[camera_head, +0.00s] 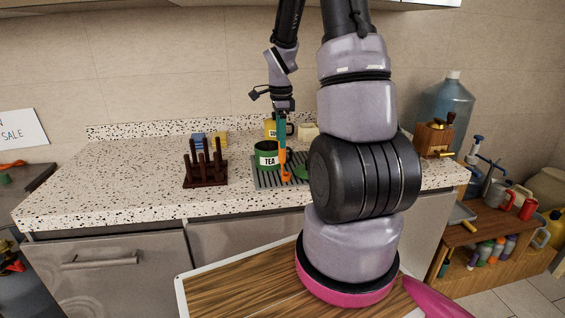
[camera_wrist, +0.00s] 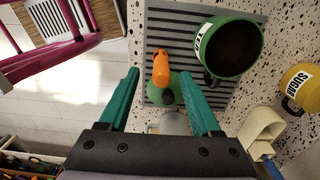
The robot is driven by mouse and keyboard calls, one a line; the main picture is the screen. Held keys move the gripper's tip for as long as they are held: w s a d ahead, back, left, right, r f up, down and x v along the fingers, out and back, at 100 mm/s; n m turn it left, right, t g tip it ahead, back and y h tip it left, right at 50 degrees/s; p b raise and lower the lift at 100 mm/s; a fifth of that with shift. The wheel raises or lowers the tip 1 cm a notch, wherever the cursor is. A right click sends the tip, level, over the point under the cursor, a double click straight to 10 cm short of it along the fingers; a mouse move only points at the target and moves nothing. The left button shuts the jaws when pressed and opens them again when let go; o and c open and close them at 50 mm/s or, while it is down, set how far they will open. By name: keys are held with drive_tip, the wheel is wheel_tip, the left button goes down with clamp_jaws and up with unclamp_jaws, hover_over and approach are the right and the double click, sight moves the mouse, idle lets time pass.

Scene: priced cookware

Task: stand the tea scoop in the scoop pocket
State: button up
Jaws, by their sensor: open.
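The tea scoop has an orange handle (camera_wrist: 161,68) and a green bowl (camera_wrist: 166,91). It is over the grey ribbed mat, and its handle shows in the head view (camera_head: 286,177) just below my fingertips. My gripper (camera_head: 282,158) points down with teal fingers. In the wrist view the open fingers (camera_wrist: 160,75) stand either side of the scoop, with gaps on both sides. The green TEA canister (camera_head: 267,156) is left of the scoop in the head view and upper right in the wrist view (camera_wrist: 203,62). A small projection on its side may be the scoop pocket; I cannot tell.
The grey ribbed mat (camera_wrist: 155,18) lies on the speckled counter (camera_head: 120,178). A yellow SUGAR canister (camera_wrist: 304,87) and a cream object (camera_wrist: 262,128) stand nearby. A dark wooden peg rack (camera_head: 205,183) stands to the left. The counter's left side is mostly clear.

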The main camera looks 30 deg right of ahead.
sight(282, 161)
drive_tip(key=f, duration=0.5)
drive_tip(key=shift+d+f, duration=0.15)
drive_tip(key=shift+d, duration=0.05)
drive_tip(key=shift+w, duration=0.1)
clamp_jaws()
